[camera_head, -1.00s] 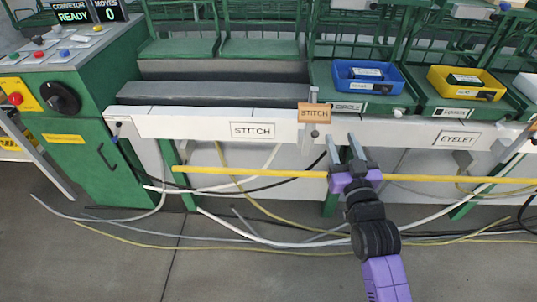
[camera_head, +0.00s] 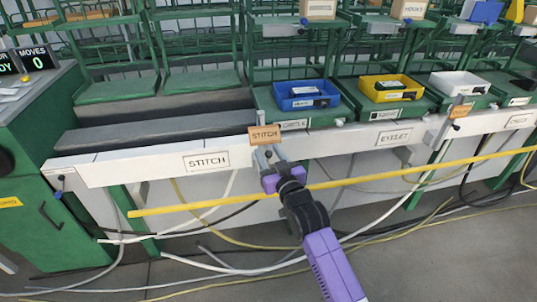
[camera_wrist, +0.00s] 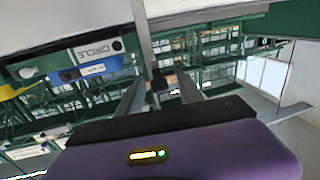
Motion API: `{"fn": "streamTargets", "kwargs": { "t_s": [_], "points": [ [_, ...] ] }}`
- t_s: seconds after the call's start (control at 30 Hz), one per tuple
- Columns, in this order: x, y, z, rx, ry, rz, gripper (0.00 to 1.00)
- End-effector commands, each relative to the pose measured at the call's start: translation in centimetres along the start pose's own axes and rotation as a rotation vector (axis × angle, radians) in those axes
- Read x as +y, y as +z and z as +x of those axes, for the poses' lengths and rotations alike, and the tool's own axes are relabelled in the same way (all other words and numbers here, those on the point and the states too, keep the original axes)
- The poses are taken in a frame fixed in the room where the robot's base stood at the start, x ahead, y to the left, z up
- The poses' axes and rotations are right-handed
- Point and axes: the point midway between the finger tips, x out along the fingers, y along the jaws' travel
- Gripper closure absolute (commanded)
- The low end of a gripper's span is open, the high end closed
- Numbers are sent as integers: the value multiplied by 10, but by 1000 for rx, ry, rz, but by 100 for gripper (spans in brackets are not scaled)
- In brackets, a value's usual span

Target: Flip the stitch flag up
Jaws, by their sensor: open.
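The stitch flag is a small orange plate (camera_head: 264,135) marked STITCH, on a grey bracket at the top of the white rail's front, right of the large STITCH label (camera_head: 206,161). It faces me. My gripper (camera_head: 269,156) is open just below the flag, close to the bracket; I cannot tell whether it touches. In the wrist view my two grey fingers (camera_wrist: 158,92) stand apart, with a small dark block (camera_wrist: 159,84) showing between them. A grey bar (camera_wrist: 143,35) crosses above. The flag's lettering is not readable in the wrist view.
A yellow rail (camera_head: 390,176) runs in front of the white rail (camera_head: 130,169), passing close to my wrist. A blue bin (camera_head: 306,103) and a yellow bin (camera_head: 390,96) stand behind the white rail. Another orange flag (camera_head: 461,111) is farther right. Cables lie on the floor.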

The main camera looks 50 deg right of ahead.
Motion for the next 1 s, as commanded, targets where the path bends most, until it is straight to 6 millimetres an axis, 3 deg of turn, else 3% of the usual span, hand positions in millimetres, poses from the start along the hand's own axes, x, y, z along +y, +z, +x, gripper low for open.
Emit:
{"fn": "streamTargets", "kwargs": {
  "t_s": [0.23, 0.47, 1.0],
  "points": [
    [0, 0, 1, 0, 0, 0, 57],
    [0, 0, 1, 1, 0, 0, 100],
    [0, 0, 1, 1, -1, 0, 100]
  ]
}}
